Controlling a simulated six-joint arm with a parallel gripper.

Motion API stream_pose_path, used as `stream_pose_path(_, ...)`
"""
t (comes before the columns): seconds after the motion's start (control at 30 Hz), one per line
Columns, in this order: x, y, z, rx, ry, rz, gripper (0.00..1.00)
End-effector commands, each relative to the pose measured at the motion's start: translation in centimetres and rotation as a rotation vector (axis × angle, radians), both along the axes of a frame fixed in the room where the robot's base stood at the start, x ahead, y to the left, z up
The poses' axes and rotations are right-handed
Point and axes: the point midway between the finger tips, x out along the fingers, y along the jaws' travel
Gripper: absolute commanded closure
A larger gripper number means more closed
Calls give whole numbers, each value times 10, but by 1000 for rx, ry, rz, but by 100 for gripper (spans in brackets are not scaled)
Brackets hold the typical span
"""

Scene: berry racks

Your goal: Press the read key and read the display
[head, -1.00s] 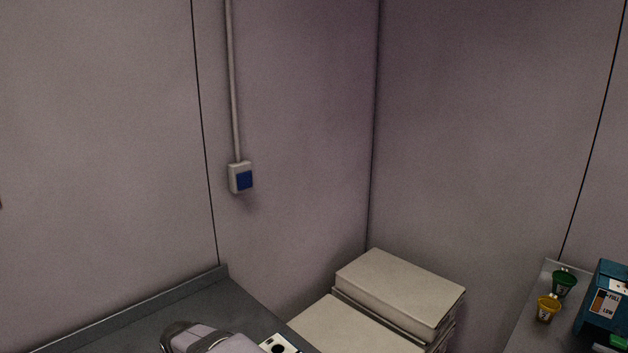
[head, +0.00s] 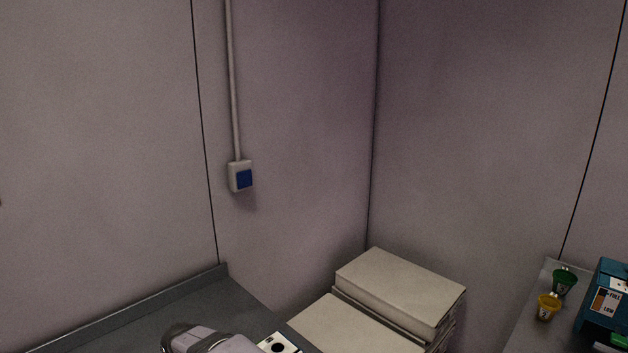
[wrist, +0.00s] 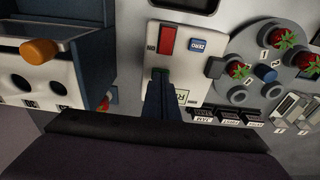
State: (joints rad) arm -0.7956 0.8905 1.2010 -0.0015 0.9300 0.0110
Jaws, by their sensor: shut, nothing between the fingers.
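In the wrist view, a pale panel of an instrument (wrist: 217,75) carries a red rectangle (wrist: 167,40) and a blue key marked ZERO (wrist: 198,46). A dark window (wrist: 188,3) shows at its top edge, cut off, with no readable text.
Right of the panel, a round grey holder (wrist: 267,65) bears several red berries. At left stands a white-fronted rack with holes (wrist: 35,80) and an orange knob (wrist: 38,51). The head view shows pale stacked boxes (head: 400,285), a yellow cup (head: 548,307) and a green cup (head: 564,283).

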Motion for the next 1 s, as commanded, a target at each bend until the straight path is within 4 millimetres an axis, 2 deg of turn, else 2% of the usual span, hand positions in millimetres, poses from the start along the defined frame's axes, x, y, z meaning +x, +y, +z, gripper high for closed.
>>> stream_pose_path(0.47,0,0,-4,-1,1,0,100)
stream_pose_path(1.0,0,0,31,0,0,0,100)
